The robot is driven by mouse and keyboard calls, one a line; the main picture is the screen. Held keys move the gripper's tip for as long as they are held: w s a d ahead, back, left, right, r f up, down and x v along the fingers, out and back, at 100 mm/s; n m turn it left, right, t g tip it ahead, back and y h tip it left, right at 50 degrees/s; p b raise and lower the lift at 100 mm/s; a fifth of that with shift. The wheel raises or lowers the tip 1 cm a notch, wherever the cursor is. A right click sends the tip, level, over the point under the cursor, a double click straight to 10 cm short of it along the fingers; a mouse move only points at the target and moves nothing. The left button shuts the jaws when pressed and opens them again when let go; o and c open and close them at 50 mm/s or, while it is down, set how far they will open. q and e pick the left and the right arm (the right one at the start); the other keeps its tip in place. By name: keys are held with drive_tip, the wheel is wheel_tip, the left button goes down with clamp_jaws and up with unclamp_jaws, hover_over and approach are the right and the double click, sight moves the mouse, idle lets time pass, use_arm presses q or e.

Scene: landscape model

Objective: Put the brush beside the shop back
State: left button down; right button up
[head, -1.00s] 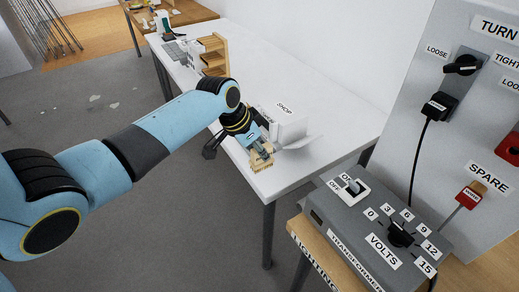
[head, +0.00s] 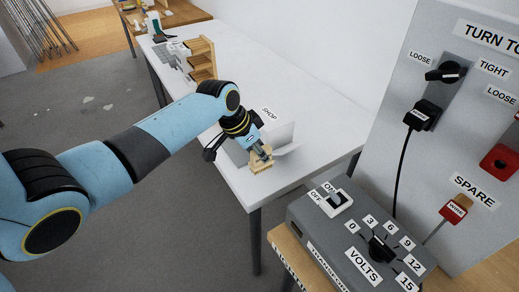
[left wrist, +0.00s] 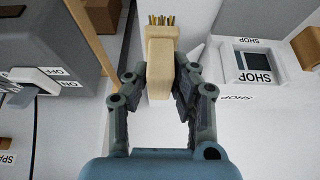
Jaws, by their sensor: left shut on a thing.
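The brush (head: 262,167), a pale wooden block with bristles, is held in my left gripper (head: 258,153). In the left wrist view, the fingers (left wrist: 160,92) are shut on both sides of the brush (left wrist: 159,70), with its bristles pointing away from the wrist. The white shop (head: 281,132), labelled SHOP, stands on the white table just behind my gripper. The shop also shows in the left wrist view (left wrist: 237,78), right of the brush and apart from it. My gripper partly hides the shop in the head view. Whether the brush touches the table is unclear. My right gripper is out of view.
The white table (head: 318,100) has free room behind and right of the shop. A wooden shelf piece (head: 202,60) stands farther back. A grey transformer (head: 350,235) with a switch and dial stands close at the right, before a grey panel (head: 445,150).

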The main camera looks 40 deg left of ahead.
sight(259, 168)
use_arm(q)
drive_tip(key=shift+f+b, duration=0.4)
drive_tip(key=shift+f, duration=0.45)
drive_tip(key=shift+f+b, duration=1.55)
drive_tip(key=shift+f, duration=0.7)
drive_tip(key=shift+f+b, duration=0.5)
drive_tip(key=shift+f, duration=0.25)
drive_tip(key=shift+f, duration=0.25)
drive_tip(key=c, duration=1)
unclamp_jaws()
drive_tip(key=shift+c, duration=0.2)
